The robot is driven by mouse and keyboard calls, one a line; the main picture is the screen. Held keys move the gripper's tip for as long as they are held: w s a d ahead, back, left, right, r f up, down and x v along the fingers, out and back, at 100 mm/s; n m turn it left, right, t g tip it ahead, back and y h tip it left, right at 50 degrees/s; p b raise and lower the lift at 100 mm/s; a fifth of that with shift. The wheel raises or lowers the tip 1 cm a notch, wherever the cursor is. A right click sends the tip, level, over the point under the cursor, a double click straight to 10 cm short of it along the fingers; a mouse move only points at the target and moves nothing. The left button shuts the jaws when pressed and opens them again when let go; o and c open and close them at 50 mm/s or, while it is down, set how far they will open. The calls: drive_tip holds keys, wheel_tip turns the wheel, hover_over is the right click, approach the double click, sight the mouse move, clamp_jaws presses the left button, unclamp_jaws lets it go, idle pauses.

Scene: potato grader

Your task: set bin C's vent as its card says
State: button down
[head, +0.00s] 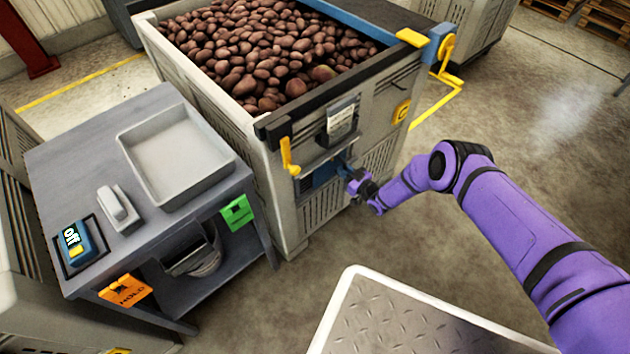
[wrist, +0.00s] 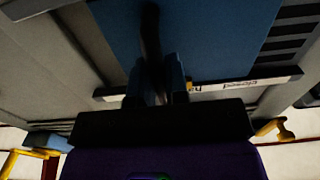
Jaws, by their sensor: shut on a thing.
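Bin C's vent is a blue sliding plate (head: 322,176) low on the front of the grey potato bin (head: 292,196). It also fills the top of the wrist view (wrist: 220,35). My gripper (wrist: 158,82) is shut on the vent's dark upright handle (wrist: 151,35). In the head view my gripper (head: 352,178) is at the vent's right side. A pale label strip (wrist: 240,85) beside the vent reads "closed", upside down; its other word is partly hidden by a finger. A card (head: 341,118) hangs above the vent; its writing is too small to read.
A yellow lever (head: 289,155) is left of the vent and a yellow knob (head: 401,111) is right of it. A grey table (head: 80,140) with a tray stands left. A metal-topped platform (head: 420,325) is in front. The floor at right is clear.

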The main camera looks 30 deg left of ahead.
drive_tip(key=shift+w+d, duration=0.15)
drive_tip(key=shift+w, duration=0.25)
drive_tip(key=shift+w+d, duration=0.4)
drive_tip(key=shift+w, duration=0.5)
drive_tip(key=shift+w+d, duration=0.35)
drive_tip(key=shift+w, duration=0.6)
drive_tip(key=shift+w+d, duration=0.4)
drive_tip(key=shift+w, duration=0.5)
drive_tip(key=shift+c, duration=2.4)
unclamp_jaws()
drive_tip(key=v, duration=2.3)
